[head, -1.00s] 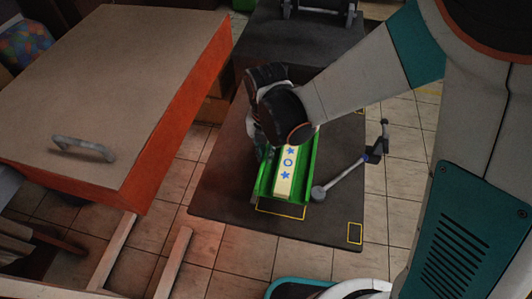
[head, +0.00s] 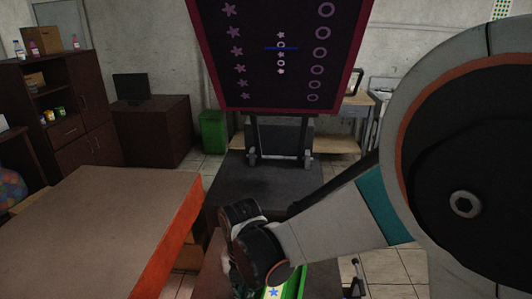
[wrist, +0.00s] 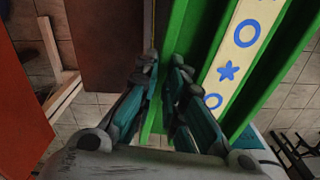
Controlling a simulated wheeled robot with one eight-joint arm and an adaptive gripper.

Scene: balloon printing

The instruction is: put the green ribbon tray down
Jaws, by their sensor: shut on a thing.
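The green tray (wrist: 190,40) fills much of the right half of the wrist view. It carries a cream ribbon strip (wrist: 232,60) with blue stars and rings. My gripper (wrist: 162,63) is shut on the tray's left side wall, with one finger on each side of it. In the head view only a corner of the tray (head: 294,283) shows at the bottom edge; my wrist hides the fingers there. I cannot tell whether the tray touches the surface below it.
An orange-sided table (head: 100,225) stands close on the left. A dark panel with pink stars and rings (head: 280,90) stands at the back, with a dark platform (head: 255,178) before it. A green bin (head: 213,130) stands behind.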

